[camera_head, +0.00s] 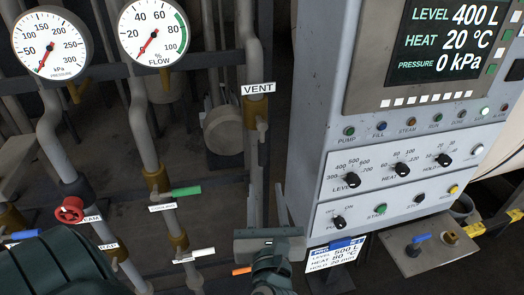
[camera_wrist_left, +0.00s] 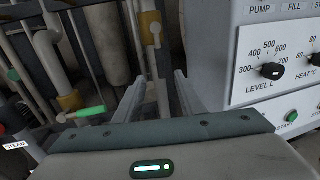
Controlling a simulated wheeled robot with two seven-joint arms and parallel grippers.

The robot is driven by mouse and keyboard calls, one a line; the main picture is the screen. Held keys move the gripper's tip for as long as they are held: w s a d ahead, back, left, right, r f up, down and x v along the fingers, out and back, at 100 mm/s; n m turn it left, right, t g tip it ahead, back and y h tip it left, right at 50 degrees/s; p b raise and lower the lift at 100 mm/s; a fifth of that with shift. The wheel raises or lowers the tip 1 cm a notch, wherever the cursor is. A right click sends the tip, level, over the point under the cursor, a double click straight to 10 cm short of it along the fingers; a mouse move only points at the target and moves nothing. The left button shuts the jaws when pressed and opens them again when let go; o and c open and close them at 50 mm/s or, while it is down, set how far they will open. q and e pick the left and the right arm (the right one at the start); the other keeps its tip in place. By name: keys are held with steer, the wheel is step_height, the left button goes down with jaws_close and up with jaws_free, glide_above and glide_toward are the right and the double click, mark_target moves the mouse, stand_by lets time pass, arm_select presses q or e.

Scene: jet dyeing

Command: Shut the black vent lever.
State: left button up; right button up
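The VENT label (camera_head: 258,88) hangs on a pipe left of the control cabinet. A brass valve (camera_head: 257,108) sits just below it and also shows in the wrist view (camera_wrist_left: 150,24). A short handle-like part (camera_head: 262,129) hangs down at its right side; it looks grey, and I cannot clearly pick out a black lever. My left gripper (camera_head: 267,192) points up below this valve, apart from it. Its two fingers are spread with nothing between them, as the wrist view also shows (camera_wrist_left: 157,85). My right gripper is out of view.
The control cabinet (camera_head: 305,125) stands close to the right of my left gripper. Left of it are pipes, a green lever (camera_head: 186,191), a white lever (camera_head: 203,252) and a red knob (camera_head: 69,209). A hanging card (camera_head: 333,256) is beside my gripper.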

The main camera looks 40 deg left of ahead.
mark_target(262, 152)
arm_select(q)
steer(key=p+x, duration=0.1)
steer(key=x, duration=1.4)
steer(key=shift+r, duration=0.1)
steer(key=shift+w+a, duration=0.4)
steer(key=shift+c, duration=0.5)
jaws_close()
